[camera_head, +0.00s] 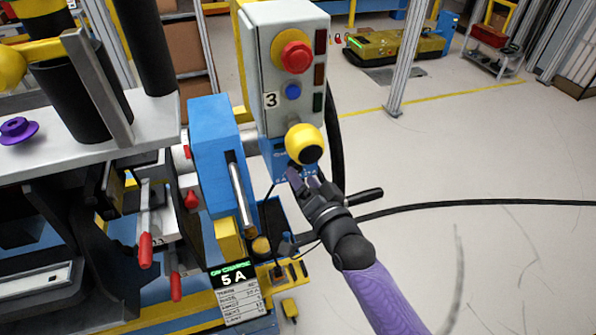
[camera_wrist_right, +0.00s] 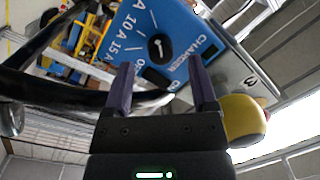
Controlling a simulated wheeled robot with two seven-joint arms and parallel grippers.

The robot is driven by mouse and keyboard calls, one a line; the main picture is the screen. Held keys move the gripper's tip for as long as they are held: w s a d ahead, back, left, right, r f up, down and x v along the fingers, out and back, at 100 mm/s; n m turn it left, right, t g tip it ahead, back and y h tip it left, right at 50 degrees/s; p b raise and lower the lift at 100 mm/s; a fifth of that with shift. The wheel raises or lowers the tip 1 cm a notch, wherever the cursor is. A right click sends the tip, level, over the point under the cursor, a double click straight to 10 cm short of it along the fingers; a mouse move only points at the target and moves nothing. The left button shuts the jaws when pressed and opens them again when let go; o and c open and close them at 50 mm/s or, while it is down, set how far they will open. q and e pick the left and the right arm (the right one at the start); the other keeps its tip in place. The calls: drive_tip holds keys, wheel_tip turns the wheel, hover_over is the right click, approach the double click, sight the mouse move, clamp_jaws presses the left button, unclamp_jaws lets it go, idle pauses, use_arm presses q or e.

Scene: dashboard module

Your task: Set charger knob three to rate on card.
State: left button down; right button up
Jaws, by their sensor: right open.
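The charger (camera_head: 272,168) is a blue panel low on the grey post marked 3. In the right wrist view its face (camera_wrist_right: 195,35) carries a black round knob (camera_wrist_right: 160,47) with a white mark, beside printed 10 A and 15 A. The mark's exact setting is too small to tell. My right gripper (camera_head: 305,177) is in front of the panel, just below the yellow ball. In the wrist view the gripper (camera_wrist_right: 162,88) is open and empty, its purple fingers apart and short of the knob. The card (camera_head: 240,292) reads "ON CHARGE" and 5 A. My left gripper is not in view.
The post (camera_head: 263,75) holds a red button (camera_head: 295,56), a blue button (camera_head: 293,91) and a yellow ball with a black face (camera_head: 303,144). A blue box with a metal lever (camera_head: 241,195) stands close left. A black cable (camera_head: 480,204) runs right; floor there is open.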

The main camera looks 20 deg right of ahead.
drive_tip(key=shift+w+a, duration=0.2)
drive_tip(key=shift+w, duration=0.9)
clamp_jaws()
